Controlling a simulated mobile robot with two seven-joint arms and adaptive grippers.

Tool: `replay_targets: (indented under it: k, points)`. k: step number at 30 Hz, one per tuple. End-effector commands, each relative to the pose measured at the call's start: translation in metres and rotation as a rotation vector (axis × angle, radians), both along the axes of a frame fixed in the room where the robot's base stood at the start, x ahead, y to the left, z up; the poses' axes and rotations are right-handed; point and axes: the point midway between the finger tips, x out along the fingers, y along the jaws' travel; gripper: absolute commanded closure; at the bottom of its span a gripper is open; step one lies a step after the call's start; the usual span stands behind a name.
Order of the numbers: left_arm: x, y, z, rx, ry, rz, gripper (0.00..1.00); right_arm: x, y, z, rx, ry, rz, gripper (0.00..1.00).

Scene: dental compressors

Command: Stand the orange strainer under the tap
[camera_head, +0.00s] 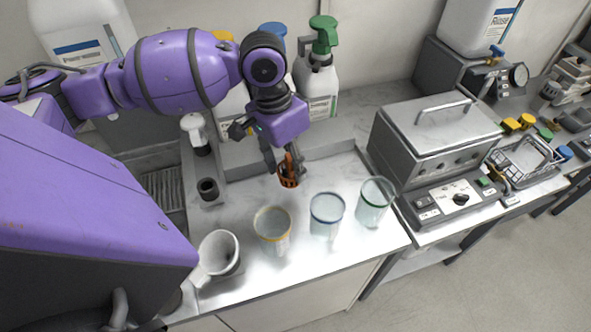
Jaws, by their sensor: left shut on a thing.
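My left gripper (282,162) reaches down over the white counter, behind the row of beakers. It is shut on the small orange strainer (289,180), which hangs roughly upright below the fingers. I cannot tell whether its bottom touches the counter. A small tap (495,51) with a blue part shows on the white Rinse container (479,22) at the upper right, far from the strainer. Another white container (76,48) stands at the upper left; my left arm hides part of it, and I cannot see a tap on it. My right gripper is not in view.
Three clear beakers, yellow-rimmed (272,232), blue-rimmed (326,216) and green-rimmed (374,203), stand in front of the strainer. A white jug (219,254) stands front left. A grey lidded machine (436,125) stands right. Pump bottles (316,84) stand behind. A drain grille (165,193) lies left.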

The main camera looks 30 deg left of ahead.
Motion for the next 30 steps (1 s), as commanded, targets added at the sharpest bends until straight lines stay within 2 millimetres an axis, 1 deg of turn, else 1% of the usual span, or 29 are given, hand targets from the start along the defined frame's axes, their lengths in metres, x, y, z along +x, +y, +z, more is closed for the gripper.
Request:
replay_targets:
  k: [1,3,6,11,13,15,18,30]
  points:
    - [0.007,0.001,-0.011,-0.002,0.004,0.003,0.78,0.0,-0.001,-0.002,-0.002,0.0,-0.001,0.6]
    - [0.014,0.003,-0.02,-0.001,0.003,0.002,0.78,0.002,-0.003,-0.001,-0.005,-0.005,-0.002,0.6]
    - [0.021,0.005,-0.027,0.0,0.0,0.001,0.78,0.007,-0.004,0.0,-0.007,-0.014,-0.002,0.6]
    - [0.027,0.007,-0.033,0.0,-0.001,0.002,0.78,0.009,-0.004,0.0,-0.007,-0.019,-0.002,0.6]
    - [0.032,0.008,-0.041,-0.001,0.001,0.003,0.78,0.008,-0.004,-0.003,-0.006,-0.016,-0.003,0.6]
    - [0.031,0.008,-0.053,0.0,0.003,0.002,0.78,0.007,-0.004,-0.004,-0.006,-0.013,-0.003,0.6]
    - [0.031,0.008,-0.066,0.0,0.0,0.001,0.78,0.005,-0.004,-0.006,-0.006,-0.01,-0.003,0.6]
    - [0.031,0.008,-0.071,0.001,-0.003,0.002,0.78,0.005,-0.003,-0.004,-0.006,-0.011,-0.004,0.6]
